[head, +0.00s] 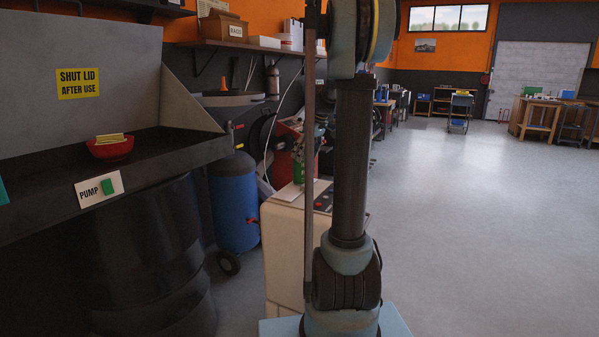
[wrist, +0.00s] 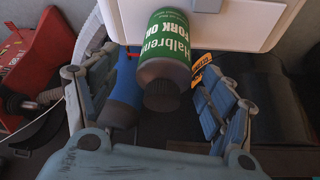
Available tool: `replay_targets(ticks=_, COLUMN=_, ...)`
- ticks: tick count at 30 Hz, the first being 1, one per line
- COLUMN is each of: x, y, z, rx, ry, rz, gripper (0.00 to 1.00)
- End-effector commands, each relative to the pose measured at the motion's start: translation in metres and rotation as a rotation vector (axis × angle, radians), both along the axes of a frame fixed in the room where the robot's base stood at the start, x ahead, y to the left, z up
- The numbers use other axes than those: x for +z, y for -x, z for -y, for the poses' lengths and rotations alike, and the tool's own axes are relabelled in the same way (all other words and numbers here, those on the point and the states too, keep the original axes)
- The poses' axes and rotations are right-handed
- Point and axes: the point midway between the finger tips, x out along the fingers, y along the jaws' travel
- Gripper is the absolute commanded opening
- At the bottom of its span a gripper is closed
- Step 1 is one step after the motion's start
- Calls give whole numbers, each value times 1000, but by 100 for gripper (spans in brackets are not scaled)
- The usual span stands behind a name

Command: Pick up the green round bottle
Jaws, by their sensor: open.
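The green round bottle (wrist: 165,52) has a green label with white lettering and a dark cap end toward the wrist camera. In the head view the green bottle (head: 298,173) is small and stands on top of a cream cabinet, partly hidden by my arm. My gripper (wrist: 145,88) is open, one blue-grey finger on each side of the bottle's near end in the wrist view. Gaps show between the fingers and the bottle, so nothing is held. In the head view my gripper is mostly hidden and hard to make out.
The cream cabinet (head: 284,240) has a pale top. A blue tank (head: 234,203) stands left of it, and a red machine (head: 290,140) behind. A parts washer holds a red bowl (head: 110,149). Open floor (head: 470,230) lies to the right.

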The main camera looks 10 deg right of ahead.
Motion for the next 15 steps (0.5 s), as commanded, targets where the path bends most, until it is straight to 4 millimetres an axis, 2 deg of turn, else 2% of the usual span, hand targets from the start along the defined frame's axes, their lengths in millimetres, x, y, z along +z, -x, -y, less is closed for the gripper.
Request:
replay_targets(ticks=7, x=-15, y=-3, z=-6, rx=1, ry=0, rz=0, gripper=76)
replay_targets(ticks=15, x=-47, y=-11, z=-16, rx=1, ry=0, rz=0, gripper=76)
